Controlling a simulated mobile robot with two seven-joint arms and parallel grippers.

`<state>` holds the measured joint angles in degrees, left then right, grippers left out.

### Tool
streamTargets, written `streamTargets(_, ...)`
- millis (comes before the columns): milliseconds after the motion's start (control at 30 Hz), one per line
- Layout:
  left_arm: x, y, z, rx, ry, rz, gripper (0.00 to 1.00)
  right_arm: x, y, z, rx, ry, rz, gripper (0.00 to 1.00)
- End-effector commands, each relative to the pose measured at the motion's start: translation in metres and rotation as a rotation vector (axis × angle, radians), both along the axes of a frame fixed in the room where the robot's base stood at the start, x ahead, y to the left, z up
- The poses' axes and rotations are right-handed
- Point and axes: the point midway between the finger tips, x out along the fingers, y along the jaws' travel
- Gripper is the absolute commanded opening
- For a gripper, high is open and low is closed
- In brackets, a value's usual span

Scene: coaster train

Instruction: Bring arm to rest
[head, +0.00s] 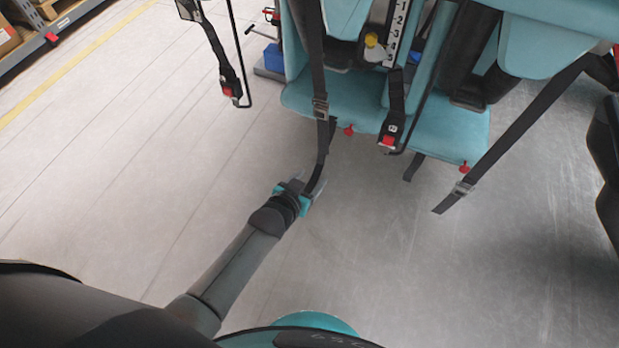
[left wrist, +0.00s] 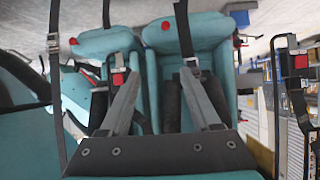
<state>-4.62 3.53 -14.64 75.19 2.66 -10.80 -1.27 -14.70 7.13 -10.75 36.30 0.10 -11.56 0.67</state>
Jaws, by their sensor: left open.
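My left gripper (head: 309,184) is low over the grey floor in the head view, below and in front of the teal coaster seats (head: 345,113). Its jaws are open, with the two fingers apart in the left wrist view (left wrist: 161,72). A black strap with a metal buckle (head: 320,108) hangs from the seats, and its lower end comes down at the fingers. In the left wrist view a buckled strap (left wrist: 192,62) runs down by the right finger. I cannot tell whether it touches. My right gripper is in neither view.
Another strap (head: 463,188) hangs off the seats' right side. A belt with a red-button buckle (head: 390,132) hangs in the middle. A similar buckle (head: 229,88) hangs at the left. A shelf rack (head: 40,40) stands far left. Floor (head: 110,150) left of my arm is clear.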

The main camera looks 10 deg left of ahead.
Motion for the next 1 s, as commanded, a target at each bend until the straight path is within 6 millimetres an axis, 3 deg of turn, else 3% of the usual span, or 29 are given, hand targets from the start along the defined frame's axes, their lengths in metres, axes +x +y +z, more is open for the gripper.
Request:
streamTargets(500, 0.0, 0.0, 0.0, 0.0, -0.001, 0.0, 0.64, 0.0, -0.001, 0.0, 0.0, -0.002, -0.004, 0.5)
streamTargets(533, -0.007, 0.003, -0.01, 0.007, 0.023, 0.002, 0.64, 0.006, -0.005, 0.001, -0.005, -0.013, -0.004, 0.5)
streamTargets(667, -0.056, 0.028, -0.073, 0.058, 0.178, 0.02, 0.64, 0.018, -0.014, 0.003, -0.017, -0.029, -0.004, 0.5)
streamTargets(800, -0.132, 0.064, -0.142, 0.123, 0.376, 0.045, 0.64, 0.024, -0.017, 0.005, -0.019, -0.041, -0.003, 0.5)
streamTargets(900, -0.192, 0.089, -0.18, 0.164, 0.513, 0.062, 0.64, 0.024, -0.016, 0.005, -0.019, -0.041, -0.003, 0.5)
streamTargets(1000, -0.249, 0.112, -0.206, 0.202, 0.633, 0.078, 0.64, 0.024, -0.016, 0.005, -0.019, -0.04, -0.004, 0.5)
